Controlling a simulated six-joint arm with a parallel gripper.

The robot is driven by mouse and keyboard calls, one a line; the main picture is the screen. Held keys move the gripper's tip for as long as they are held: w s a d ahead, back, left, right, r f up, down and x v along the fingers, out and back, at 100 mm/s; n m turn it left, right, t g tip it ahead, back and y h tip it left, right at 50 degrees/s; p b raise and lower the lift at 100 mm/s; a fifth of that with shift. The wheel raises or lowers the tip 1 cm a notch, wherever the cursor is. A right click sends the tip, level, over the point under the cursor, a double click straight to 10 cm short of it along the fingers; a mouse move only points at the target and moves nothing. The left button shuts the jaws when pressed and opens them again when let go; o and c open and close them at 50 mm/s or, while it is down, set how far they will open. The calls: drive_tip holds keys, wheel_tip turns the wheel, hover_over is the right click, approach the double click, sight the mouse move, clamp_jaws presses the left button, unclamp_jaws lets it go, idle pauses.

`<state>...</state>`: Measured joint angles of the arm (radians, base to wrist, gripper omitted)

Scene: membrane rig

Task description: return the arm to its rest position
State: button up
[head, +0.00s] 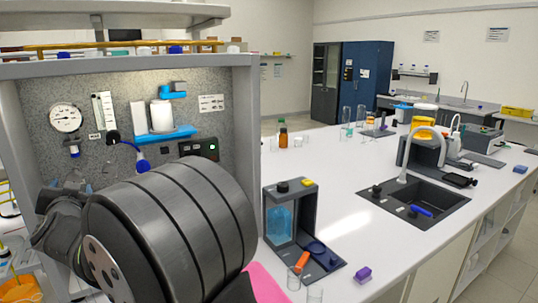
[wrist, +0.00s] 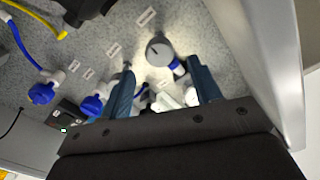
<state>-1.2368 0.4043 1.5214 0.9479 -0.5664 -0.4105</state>
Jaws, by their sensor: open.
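My gripper (wrist: 160,68) shows in the wrist view as two teal fingers set apart, with nothing between them that I can see held. The fingers point at the speckled grey panel (wrist: 110,25), and a round gauge (wrist: 160,51) lies beyond their tips. In the head view my own dark arm links fill the lower left, in front of the membrane rig (head: 88,95). The gripper's fingers cannot be made out there.
The rig's panel carries a pressure gauge (head: 66,117), a white cylinder (head: 161,116) on a blue bracket and a controller (head: 198,148) with a green light. Blue-handled valves (wrist: 42,93) show in the wrist view. A grey stand (head: 291,215) and a sink (head: 415,203) are to the right.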

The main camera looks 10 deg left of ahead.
sight(74, 180)
drive_tip(key=v, duration=1)
drive_tip(key=x, duration=1.7)
drive_tip(key=shift+w+f, duration=0.1)
drive_tip(key=shift+m, duration=0.9)
drive_tip(key=m, duration=0.5)
drive_tip(key=shift+m, duration=0.3)
drive_tip(key=m, duration=0.3)
drive_tip(key=shift+m, duration=2.4)
